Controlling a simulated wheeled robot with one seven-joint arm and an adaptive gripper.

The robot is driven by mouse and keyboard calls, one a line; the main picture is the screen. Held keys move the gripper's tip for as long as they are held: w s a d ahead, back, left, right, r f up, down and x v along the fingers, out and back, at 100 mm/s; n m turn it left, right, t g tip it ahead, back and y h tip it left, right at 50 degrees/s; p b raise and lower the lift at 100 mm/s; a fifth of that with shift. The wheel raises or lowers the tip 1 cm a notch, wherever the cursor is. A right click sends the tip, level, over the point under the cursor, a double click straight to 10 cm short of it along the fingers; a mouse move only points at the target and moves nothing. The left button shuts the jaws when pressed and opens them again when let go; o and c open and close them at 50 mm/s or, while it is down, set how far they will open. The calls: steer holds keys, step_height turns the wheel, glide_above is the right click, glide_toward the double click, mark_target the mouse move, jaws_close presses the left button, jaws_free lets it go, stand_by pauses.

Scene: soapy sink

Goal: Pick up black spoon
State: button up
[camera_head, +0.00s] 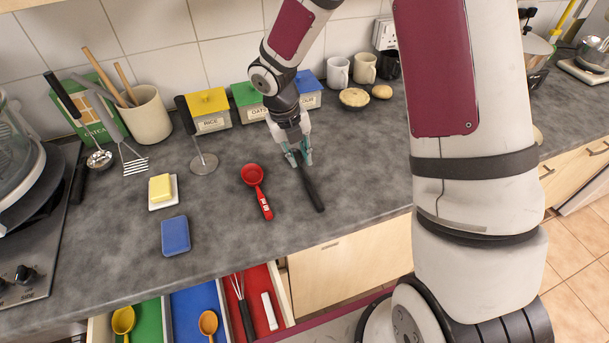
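A long, thin black utensil, which looks like the black spoon (313,194), lies on the grey worktop, slanting from my gripper down to the right toward the front edge. My gripper (300,160) is low over its far end and points down, with one teal fingertip on each side of it. The fingers hide that end, so its shape there does not show. The fingertips look a little apart; whether they press on the utensil is too small to tell.
A blue sponge (175,236) and a butter dish (163,203) are further left. Labelled boxes (209,110) and mugs (338,72) stand at the back. An open drawer (288,292) juts out in front.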

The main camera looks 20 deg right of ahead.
mark_target(303, 172)
steer(key=f, duration=0.2)
steer(key=f+p, duration=0.1)
steer(key=f, duration=0.1)
steer(key=shift+s+d, duration=0.15)
steer(key=shift+d, duration=0.1)
steer(key=shift+d+f, duration=0.15)
steer(key=shift+f, duration=0.4)
jaws_close()
